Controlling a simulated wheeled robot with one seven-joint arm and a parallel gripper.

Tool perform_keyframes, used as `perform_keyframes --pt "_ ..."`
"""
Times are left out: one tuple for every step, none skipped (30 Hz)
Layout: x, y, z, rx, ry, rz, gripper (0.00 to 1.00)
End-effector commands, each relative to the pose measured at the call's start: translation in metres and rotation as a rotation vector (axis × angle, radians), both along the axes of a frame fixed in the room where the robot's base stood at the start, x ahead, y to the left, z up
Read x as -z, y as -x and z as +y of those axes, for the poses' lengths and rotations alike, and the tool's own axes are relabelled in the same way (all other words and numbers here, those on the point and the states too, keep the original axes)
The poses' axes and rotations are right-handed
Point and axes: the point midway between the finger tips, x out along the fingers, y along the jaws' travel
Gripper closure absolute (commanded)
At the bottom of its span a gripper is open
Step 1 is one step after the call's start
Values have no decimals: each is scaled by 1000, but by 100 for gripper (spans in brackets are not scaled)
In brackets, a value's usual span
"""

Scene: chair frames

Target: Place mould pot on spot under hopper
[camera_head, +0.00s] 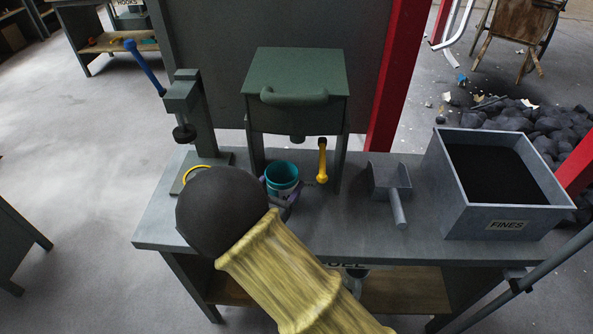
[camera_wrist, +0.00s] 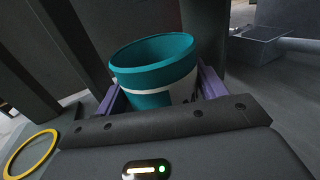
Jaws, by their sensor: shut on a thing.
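The mould pot is a teal cup with a white band (camera_head: 282,176); it fills the middle of the wrist view (camera_wrist: 155,75). My gripper (camera_head: 285,203) is shut on the pot, with a purple finger on each side of it in the wrist view (camera_wrist: 160,98). The green hopper (camera_head: 296,88) stands on legs on the bench, with a short spout underneath. The pot is at the front left of the space between the hopper legs, left of the spout. I cannot tell whether its base touches the bench. The spot under the hopper is not clearly visible.
A yellow lever (camera_head: 322,162) hangs at the hopper's right. A press with a blue handle (camera_head: 185,105) stands left, with a yellow ring (camera_wrist: 30,152) at its base. A grey scoop (camera_head: 388,185) and the FINES box (camera_head: 462,217) sit right on the bench (camera_head: 340,232).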

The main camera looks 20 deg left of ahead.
Motion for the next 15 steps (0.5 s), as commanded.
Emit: perform_keyframes --pt "-1 -13 -3 5 -2 -2 57" --pt "-1 -19 -4 5 -2 -2 57" --pt "-1 -28 -6 6 -1 -2 57" --pt "-1 -34 -7 5 0 -2 57" --pt "-1 -41 -7 5 -1 -1 57" --pt "-1 -49 -9 5 -1 -1 57" --pt "-1 -54 -10 4 -1 -2 57" --pt "-1 -59 -10 4 -1 -2 57" --pt "-1 -65 -11 4 0 -1 57" --pt "-1 -68 -11 3 0 -1 57" --pt "-1 -70 -11 2 0 -1 57" --pt "0 -72 -11 1 0 -1 57" --pt "0 -73 -11 1 0 -1 57" --pt "0 -73 -11 0 0 -1 57" --pt "0 -73 -11 0 0 -1 57"
